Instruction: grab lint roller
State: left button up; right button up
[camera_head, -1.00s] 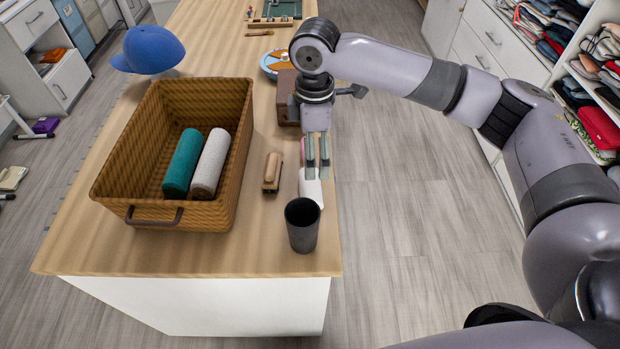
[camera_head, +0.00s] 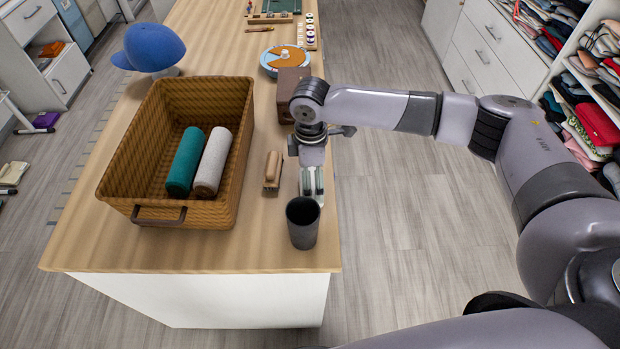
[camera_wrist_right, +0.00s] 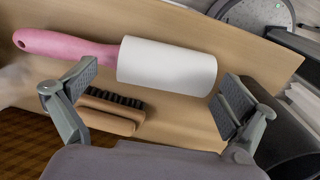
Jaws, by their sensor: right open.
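The lint roller (camera_wrist_right: 168,66) has a white cylinder and a pink handle. It lies on the wooden counter in the right wrist view, with the handle to the left. In the head view my right gripper mostly hides it, near the counter's right edge. My right gripper (camera_head: 312,182) points down over it, fingers apart and empty. In the right wrist view the open fingers (camera_wrist_right: 160,98) are at either side, with the white cylinder near the gap between them. Whether they touch it I cannot tell. My left gripper is not in view.
A dark cup (camera_head: 302,222) stands close in front of the right gripper. A wooden brush (camera_head: 272,170) lies just left of it. A wicker basket (camera_head: 120,190) holds a teal roll (camera_head: 185,162) and a grey roll (camera_head: 211,162). A brown box (camera_head: 288,84) stands behind.

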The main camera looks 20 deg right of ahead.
jog(key=shift+c, duration=0.5)
jog(key=c, duration=1.1)
jog(key=shift+o, duration=0.2)
jog(key=shift+r, duration=0.1)
